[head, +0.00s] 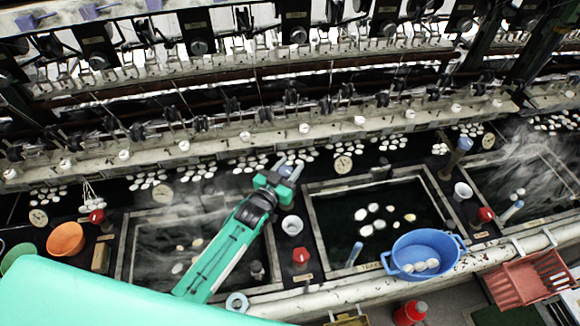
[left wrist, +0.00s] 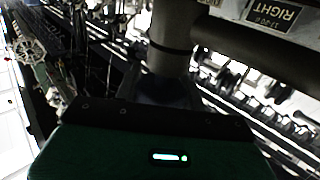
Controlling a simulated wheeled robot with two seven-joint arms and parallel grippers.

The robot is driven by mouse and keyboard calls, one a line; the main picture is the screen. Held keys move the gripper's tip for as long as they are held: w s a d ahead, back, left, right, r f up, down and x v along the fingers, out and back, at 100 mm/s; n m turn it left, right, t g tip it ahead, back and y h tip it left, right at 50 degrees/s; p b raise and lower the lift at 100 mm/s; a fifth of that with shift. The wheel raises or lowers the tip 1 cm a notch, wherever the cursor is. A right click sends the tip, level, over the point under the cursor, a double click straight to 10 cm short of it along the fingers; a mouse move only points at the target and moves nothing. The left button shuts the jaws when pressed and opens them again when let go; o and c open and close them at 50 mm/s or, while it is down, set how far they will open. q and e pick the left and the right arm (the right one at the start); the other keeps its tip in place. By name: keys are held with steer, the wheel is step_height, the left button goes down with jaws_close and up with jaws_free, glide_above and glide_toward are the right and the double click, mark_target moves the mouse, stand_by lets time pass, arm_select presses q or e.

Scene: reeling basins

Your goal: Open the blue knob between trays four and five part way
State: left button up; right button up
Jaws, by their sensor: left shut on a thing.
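The blue knob (head: 286,171) sits on the dark ledge behind the divider between two water trays, a left steaming tray (head: 122,262) and a middle tray (head: 312,215) with pale cocoons floating in it. My left gripper (head: 287,168) reaches it from the front, one finger on each side, shut on the knob. The fingers hide part of the knob, and its turn angle cannot be told. In the left wrist view, a dark bluish shape (left wrist: 160,90) lies under a grey post, partly hidden by my gripper body. My right gripper is not in view.
A white cup (head: 292,225) and a red knob (head: 300,256) stand on the divider near my left forearm. A blue colander (head: 403,244) with cocoons straddles the middle tray's front edge. Another blue knob (head: 464,144) stands farther right. Reeling machinery spans the back.

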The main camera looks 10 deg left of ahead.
arm_select(q)
steer(key=shift+a+n+t+y, duration=0.1)
steer(key=shift+n+t+y, duration=0.2)
steer(key=shift+n+y, duration=0.55)
steer(key=o, duration=1)
steer(key=shift+c, duration=0.2)
steer(key=shift+s+a+f, duration=0.1)
steer(key=shift+s, duration=0.35)
steer(key=b+v, duration=0.4)
steer(key=v, duration=0.8)
steer(key=shift+s+b, duration=0.35)
steer(key=shift+s, duration=0.05)
